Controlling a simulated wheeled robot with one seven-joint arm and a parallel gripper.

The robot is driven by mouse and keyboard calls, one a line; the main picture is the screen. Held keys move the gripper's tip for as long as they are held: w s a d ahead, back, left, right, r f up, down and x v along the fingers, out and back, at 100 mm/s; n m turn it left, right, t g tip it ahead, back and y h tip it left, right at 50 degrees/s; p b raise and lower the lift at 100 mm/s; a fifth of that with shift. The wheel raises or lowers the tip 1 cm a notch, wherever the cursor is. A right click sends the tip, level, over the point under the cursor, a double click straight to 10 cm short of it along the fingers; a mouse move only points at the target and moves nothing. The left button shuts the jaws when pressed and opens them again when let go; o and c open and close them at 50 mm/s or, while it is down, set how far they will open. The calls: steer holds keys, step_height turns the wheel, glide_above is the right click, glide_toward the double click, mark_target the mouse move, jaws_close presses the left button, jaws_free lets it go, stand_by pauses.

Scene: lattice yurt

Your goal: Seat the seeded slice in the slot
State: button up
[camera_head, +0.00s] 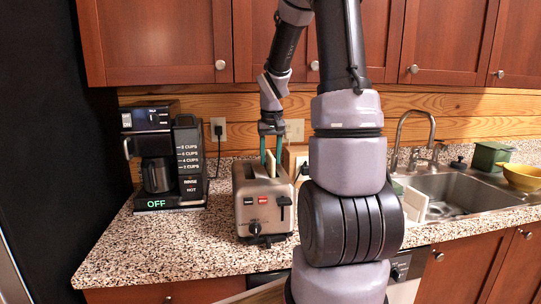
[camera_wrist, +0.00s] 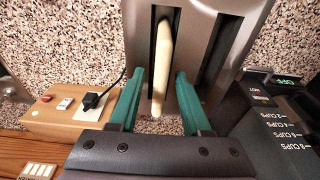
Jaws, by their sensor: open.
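The toaster (camera_head: 262,205) stands on the speckled counter; its two slots show in the wrist view (camera_wrist: 198,18). A pale slice (camera_head: 271,164) stands upright at the toaster's top. In the wrist view the slice (camera_wrist: 161,62) appears edge-on in line with the left slot, with part of it sticking out. I cannot tell how deep it sits, and no seeds are visible. My gripper (camera_head: 270,150) is above the toaster, pointing down. In the wrist view its teal fingers (camera_wrist: 159,80) are open, one on each side of the slice, with gaps showing.
A coffee maker (camera_head: 164,155) stands left of the toaster. A wooden box (camera_wrist: 60,122) with a plugged-in cord is behind the toaster. The sink (camera_head: 465,190), a yellow bowl (camera_head: 522,176) and a green box (camera_head: 490,156) are at the right. The counter's left front is clear.

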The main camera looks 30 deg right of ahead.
step_height(320, 180, up, 12)
steer(key=s, duration=0.2)
steer(key=s+a+r+t+y, duration=0.1)
steer(key=s+a+r+t, duration=0.1)
steer(key=s+a, duration=0.4)
steer(key=s+a+r+m+t+y, duration=0.1)
steer(key=s+a+r+t, duration=0.2)
steer(key=s+a, duration=0.4)
steer(key=s+r, duration=0.1)
steer(key=s, duration=0.3)
steer(key=shift+s+a+r, duration=0.15)
steer(key=shift+s+a, duration=0.05)
steer(key=shift+s, duration=0.1)
